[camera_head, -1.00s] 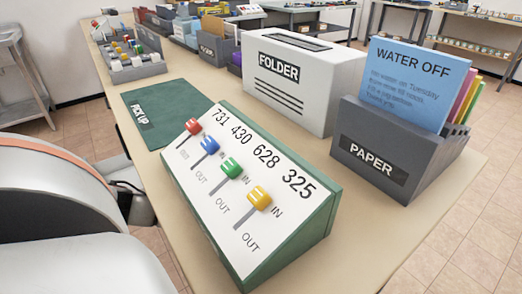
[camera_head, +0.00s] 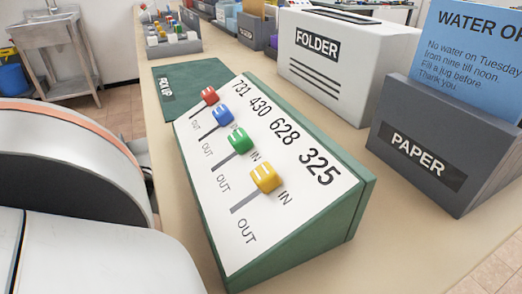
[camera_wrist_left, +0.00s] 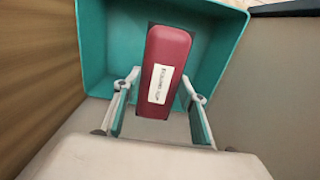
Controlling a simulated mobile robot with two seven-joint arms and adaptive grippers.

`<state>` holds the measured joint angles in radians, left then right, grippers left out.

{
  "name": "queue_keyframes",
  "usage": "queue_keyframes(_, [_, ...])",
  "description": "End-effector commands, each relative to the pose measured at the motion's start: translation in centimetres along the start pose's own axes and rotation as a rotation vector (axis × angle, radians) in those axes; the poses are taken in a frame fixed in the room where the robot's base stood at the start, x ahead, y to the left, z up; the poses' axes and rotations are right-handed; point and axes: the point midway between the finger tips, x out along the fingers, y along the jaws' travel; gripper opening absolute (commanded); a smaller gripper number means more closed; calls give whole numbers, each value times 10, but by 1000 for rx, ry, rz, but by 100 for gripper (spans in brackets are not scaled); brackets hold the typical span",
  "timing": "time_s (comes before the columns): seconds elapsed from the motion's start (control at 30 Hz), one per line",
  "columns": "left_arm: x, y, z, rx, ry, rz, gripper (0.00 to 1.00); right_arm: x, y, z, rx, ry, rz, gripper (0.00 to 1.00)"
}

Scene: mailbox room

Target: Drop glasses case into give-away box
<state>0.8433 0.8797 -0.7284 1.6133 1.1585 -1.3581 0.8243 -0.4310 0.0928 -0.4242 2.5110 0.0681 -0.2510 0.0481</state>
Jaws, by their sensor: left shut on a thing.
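In the left wrist view a dark red glasses case (camera_wrist_left: 167,52) with a white label stands lengthwise between the fingers of my left gripper (camera_wrist_left: 160,92). The gripper is shut on it. Behind the case is an open teal box (camera_wrist_left: 92,50), likely the give-away box; I see its walls around the case, but cannot tell how far the case is inside its rim. The head view shows neither the case, the teal box nor my left gripper. My right gripper is in neither view.
In the head view a long table holds a green sloped panel (camera_head: 365,195) with coloured sliders, a green PICK UP mat (camera_head: 190,88), a white FOLDER box (camera_head: 350,60) and a grey PAPER holder (camera_head: 425,125). A metal sink (camera_head: 48,30) stands at the back left.

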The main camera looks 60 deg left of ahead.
Motion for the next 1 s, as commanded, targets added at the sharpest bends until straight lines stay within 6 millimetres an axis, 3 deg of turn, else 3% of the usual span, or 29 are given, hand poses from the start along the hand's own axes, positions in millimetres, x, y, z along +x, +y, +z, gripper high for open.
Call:
queue_keyframes(0.23, [-1, 0, -2, 0, 3, 0, 18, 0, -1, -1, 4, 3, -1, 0])
queue_keyframes(0.27, [-1, 0, -2, 0, 3, 0, 49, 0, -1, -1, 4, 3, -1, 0])
queue_keyframes(0.3, [-1, 0, -2, 0, 3, 0, 59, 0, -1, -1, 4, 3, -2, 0])
queue_keyframes(0.73, [-5, 0, -1, 1, 3, 0, 61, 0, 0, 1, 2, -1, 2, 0])
queue_keyframes(0.87, [-21, 0, -1, 2, 4, 0, 61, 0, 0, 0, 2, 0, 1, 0])
queue_keyframes(1.0, [-49, -1, -2, 5, 5, -2, 61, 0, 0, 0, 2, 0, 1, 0])
